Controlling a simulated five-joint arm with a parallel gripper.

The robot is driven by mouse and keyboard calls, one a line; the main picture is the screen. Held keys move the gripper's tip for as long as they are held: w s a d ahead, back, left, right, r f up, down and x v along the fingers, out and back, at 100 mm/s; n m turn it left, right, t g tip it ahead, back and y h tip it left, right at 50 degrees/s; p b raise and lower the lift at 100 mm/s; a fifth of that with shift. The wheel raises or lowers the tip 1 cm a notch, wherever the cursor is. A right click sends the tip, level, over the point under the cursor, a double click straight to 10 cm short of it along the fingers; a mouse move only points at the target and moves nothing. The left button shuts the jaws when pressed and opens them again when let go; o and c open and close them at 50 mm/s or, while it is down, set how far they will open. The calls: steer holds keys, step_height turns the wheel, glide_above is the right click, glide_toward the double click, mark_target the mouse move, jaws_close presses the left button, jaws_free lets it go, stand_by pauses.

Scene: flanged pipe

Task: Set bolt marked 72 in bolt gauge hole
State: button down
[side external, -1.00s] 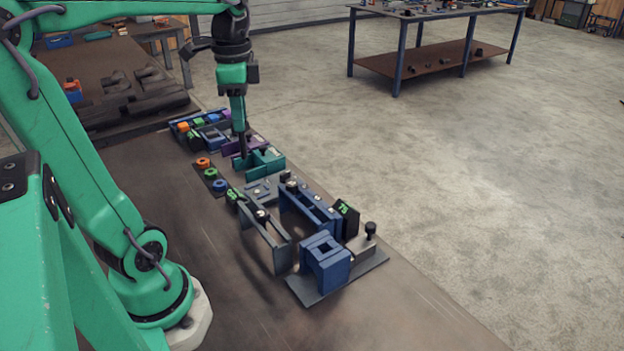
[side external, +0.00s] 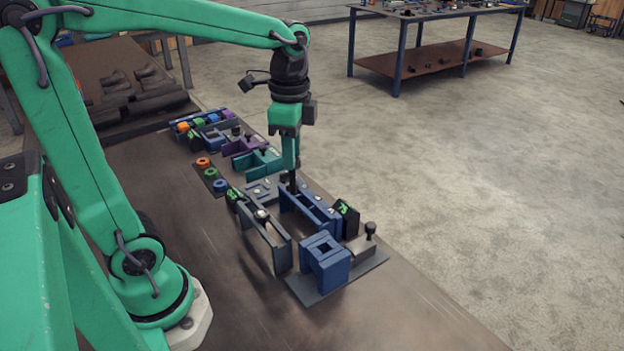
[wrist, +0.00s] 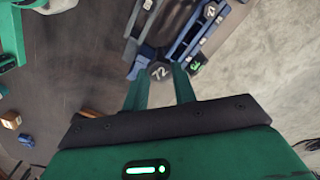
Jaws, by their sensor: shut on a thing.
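The bolt marked 72 (wrist: 159,72) shows its dark grey head, with pale digits, between my fingertips in the wrist view. My gripper (wrist: 160,88) is shut on it. In the side view my gripper (side external: 293,190) points down at the far end of the blue rail fixture (side external: 318,212). The bolt's shank is hidden, so I cannot tell whether it still sits in the fixture. A blue block with a square opening (side external: 325,262) stands on a dark plate nearer the camera. I cannot tell which fixture is the bolt gauge.
A grey rail fixture (side external: 266,240) stands left of the blue one. A black block with green marking (side external: 345,216) and a black-knobbed grey block (side external: 362,246) stand at right. A teal fixture (side external: 260,162) and coloured rings (side external: 212,174) lie farther back.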

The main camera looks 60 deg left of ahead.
steer(key=d+f+m, duration=0.2)
steer(key=d+f, duration=0.2)
steer(key=d, duration=0.6)
steer(key=shift+w+f+m, duration=0.2)
steer(key=shift+w+m, duration=0.1)
steer(key=shift+m, duration=0.1)
steer(key=shift+f, duration=0.2)
stand_by(0.4)
steer(key=shift+f, duration=1)
steer(key=shift+f, duration=0.2)
steer(key=shift+f, duration=1.65)
steer(key=shift+f, duration=1.5)
stand_by(0.7)
steer(key=c, duration=0.7)
jaws_free()
